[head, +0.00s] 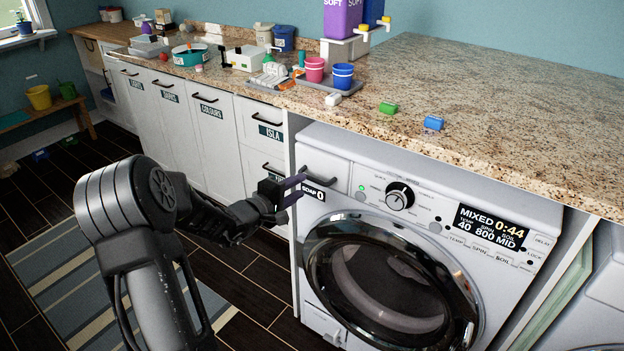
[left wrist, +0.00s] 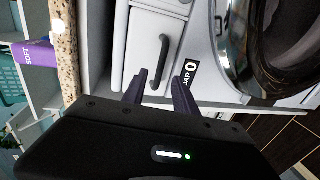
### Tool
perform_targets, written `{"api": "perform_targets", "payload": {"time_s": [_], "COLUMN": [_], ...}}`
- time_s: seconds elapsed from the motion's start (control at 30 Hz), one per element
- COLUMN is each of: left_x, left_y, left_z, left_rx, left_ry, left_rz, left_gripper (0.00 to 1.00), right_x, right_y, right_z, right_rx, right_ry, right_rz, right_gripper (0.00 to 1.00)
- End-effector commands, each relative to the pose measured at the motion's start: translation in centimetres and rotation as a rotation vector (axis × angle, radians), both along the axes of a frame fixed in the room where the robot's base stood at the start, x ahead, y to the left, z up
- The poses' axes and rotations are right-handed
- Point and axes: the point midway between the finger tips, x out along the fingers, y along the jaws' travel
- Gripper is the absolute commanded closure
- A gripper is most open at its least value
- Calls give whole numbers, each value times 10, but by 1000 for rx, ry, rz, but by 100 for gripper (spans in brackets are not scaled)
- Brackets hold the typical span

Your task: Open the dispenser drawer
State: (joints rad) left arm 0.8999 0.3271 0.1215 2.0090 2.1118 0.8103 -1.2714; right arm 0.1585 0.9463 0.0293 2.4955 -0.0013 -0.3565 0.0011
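The dispenser drawer (head: 325,166) is at the upper left of the white washing machine's front. It looks shut. Its dark bar handle (head: 319,178) runs across the face, above a black soap label (head: 313,191). My left gripper (head: 298,189) is open at the drawer's left side, with its two purple fingers pointing towards the handle. In the left wrist view the drawer front (left wrist: 140,40) and handle (left wrist: 157,60) lie just beyond and between the two fingertips (left wrist: 159,80). Nothing is held, and I cannot tell whether a finger touches the drawer. My right gripper is not in view.
The granite worktop (head: 480,110) overhangs the washer. The round glass door (head: 390,285) is below the drawer, and the control dial (head: 399,196) is to its right. White cabinets with bar handles (head: 205,99) stand to the left.

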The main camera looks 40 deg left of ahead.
Motion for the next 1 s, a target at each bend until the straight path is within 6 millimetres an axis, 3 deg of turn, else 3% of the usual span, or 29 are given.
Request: {"api": "perform_targets", "payload": {"time_s": [0.5, 0.83, 1.0], "left_x": [66, 70, 69], "left_y": [1, 1, 1], "left_z": [-13, -15, -15], "left_rx": [-2, -1, -1], "left_ry": [0, 1, 1], "left_rz": [-1, -1, -1], "left_gripper": [66, 66, 80], "right_x": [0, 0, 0], "right_y": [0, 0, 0], "right_z": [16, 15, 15], "right_rx": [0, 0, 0], "right_ry": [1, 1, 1], "right_rz": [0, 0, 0], "right_gripper": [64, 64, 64]}}
